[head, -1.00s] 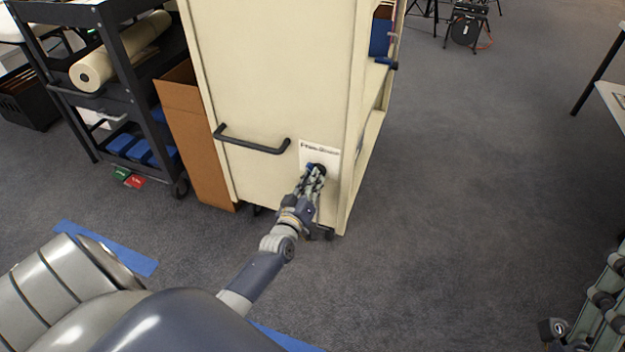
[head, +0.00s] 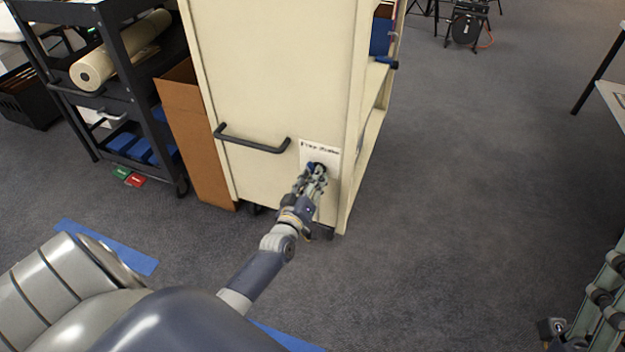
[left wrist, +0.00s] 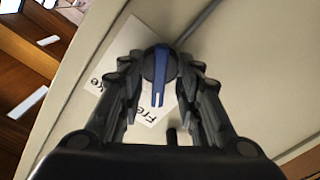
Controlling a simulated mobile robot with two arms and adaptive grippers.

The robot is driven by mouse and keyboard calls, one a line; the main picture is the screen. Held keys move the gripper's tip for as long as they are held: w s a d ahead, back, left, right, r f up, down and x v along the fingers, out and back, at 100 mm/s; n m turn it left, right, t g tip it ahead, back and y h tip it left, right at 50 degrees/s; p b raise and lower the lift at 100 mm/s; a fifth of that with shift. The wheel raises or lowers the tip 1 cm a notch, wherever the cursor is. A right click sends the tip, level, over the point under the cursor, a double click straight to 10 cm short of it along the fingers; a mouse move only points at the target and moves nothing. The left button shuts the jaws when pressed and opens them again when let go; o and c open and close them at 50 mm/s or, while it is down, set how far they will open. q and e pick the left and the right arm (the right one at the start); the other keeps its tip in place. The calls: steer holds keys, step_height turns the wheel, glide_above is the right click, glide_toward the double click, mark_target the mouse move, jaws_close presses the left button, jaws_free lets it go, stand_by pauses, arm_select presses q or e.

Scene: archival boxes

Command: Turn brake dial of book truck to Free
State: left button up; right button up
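The book truck (head: 270,70) is a tall cream cabinet with its end panel facing me. Low on the panel's right is a white label (head: 333,154), its small print partly legible; "Free" reads in the left wrist view. The brake dial (left wrist: 160,63) is a dark round knob with a blue pointer bar, mostly hidden by the fingers in the head view. My left gripper (head: 317,172) has its fingers on both sides of the dial, apparently touching it. My right gripper (head: 606,298) is partly in view at the lower right edge; its opening is unclear.
A black handle (head: 252,146) juts from the panel left of the dial. A brown cardboard box (head: 195,135) and a dark cart (head: 120,80) with a paper roll stand to the left. Carpet (head: 460,190) is clear on the right. A table edge shows far right.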

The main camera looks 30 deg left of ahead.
arm_select(q)
steer(key=v, duration=1.2)
stand_by(0.3)
